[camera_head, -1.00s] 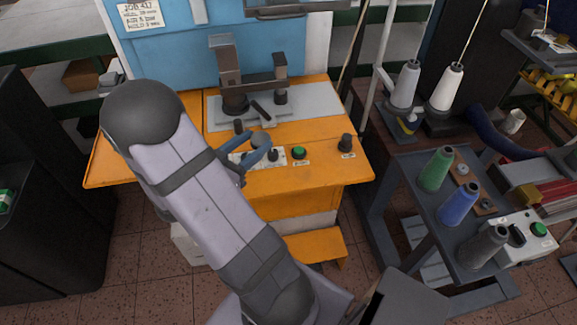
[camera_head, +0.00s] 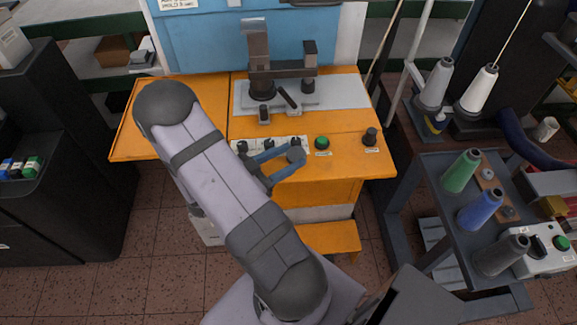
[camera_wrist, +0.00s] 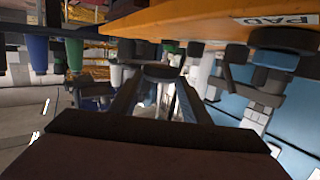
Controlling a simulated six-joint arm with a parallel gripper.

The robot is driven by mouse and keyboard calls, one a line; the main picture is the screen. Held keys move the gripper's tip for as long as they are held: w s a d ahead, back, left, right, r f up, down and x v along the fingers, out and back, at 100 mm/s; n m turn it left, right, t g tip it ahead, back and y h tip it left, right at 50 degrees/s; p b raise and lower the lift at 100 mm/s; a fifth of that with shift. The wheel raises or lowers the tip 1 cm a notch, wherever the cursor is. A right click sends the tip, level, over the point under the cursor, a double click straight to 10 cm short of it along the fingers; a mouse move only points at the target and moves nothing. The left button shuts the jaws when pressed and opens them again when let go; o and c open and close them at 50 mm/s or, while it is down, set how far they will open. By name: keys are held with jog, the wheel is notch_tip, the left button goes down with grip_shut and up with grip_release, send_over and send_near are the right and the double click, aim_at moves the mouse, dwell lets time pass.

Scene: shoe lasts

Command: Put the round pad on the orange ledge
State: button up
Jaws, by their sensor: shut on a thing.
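My gripper (camera_head: 292,160) is shut on the round pad. The pad (camera_head: 297,156) is a small grey disc at the fingertips in the head view. In the wrist view it is a dark, flat disc (camera_wrist: 162,72) between the two fingers. They are over the front edge of the orange worktop (camera_head: 345,158); the gap below cannot be judged. A lower orange ledge (camera_head: 335,238) juts out near the floor, below and to the right of the gripper. My arm hides part of the worktop's front.
A white control strip with black knobs (camera_head: 242,147) lies just behind the gripper, with a green button (camera_head: 321,142) and a black knob (camera_head: 370,136) to the right. A grey machine (camera_head: 285,70) stands behind. A thread-cone cart (camera_head: 440,220) stands at right.

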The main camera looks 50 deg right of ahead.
jog(key=shift+f, duration=0.25)
jog(key=shift+f, duration=2)
jog(key=shift+f, duration=0.1)
jog(key=shift+f, duration=0.1)
jog(key=o, duration=1.1)
